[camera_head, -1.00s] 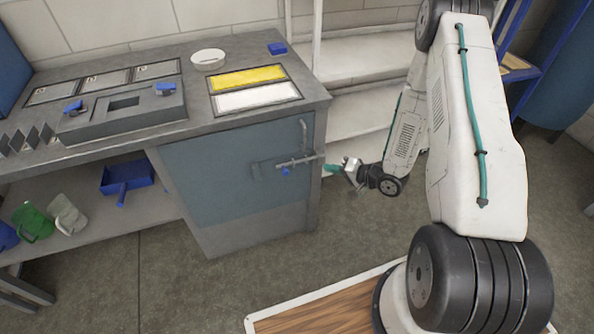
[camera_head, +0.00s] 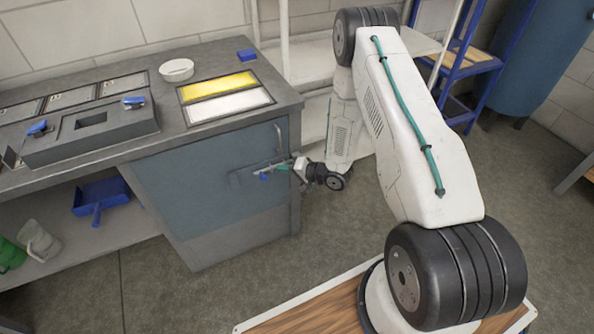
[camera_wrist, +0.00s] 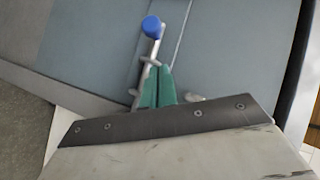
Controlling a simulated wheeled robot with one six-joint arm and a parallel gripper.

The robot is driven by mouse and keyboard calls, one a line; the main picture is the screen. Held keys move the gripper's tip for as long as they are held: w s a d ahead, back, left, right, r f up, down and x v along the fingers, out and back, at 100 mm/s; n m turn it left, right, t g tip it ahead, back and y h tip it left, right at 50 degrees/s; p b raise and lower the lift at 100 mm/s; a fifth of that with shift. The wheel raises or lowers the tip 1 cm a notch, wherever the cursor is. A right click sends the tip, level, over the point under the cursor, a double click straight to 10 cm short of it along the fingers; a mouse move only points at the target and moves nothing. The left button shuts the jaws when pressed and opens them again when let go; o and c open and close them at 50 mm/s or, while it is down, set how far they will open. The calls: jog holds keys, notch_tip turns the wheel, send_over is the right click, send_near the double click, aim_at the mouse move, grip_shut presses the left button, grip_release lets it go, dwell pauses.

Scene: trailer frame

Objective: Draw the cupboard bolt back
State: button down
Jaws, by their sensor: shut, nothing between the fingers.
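The cupboard door (camera_head: 200,192) is blue-grey and closed, under the workbench. The metal bolt (camera_wrist: 142,72) lies across the door near its right edge. Its blue knob (camera_head: 264,177) shows at the bolt's left part, and it also shows in the wrist view (camera_wrist: 151,27), beyond my fingertips. My gripper (camera_head: 287,167) is at the right end of the bolt. In the wrist view my green fingers (camera_wrist: 157,82) are shut together with nothing between them, close beside the bolt rod and short of the knob. I cannot tell whether they touch it.
A vertical door handle (camera_head: 279,138) stands just above the bolt. The bench top (camera_head: 150,160) overhangs the door and carries a yellow and white tray (camera_head: 226,92). A blue dustpan (camera_head: 98,198) lies on the open shelf at left. The floor (camera_head: 345,230) before the cupboard is clear.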

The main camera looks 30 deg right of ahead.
jog(key=a, duration=0.1)
jog(key=a+f, duration=0.1)
jog(key=a, duration=0.1)
jog(key=shift+a+f, duration=0.25)
jog(key=shift+f, duration=0.15)
jog(key=shift+a, duration=2.55)
jog(key=shift+r, duration=0.1)
jog(key=shift+d+r, duration=0.15)
jog(key=shift+d, duration=0.1)
send_near(263, 179)
jog(key=d+r, duration=0.1)
jog(key=s+d+r, duration=0.1)
jog(key=d+r, duration=0.1)
jog(key=shift+s+r, duration=0.1)
jog(key=shift+s, duration=0.2)
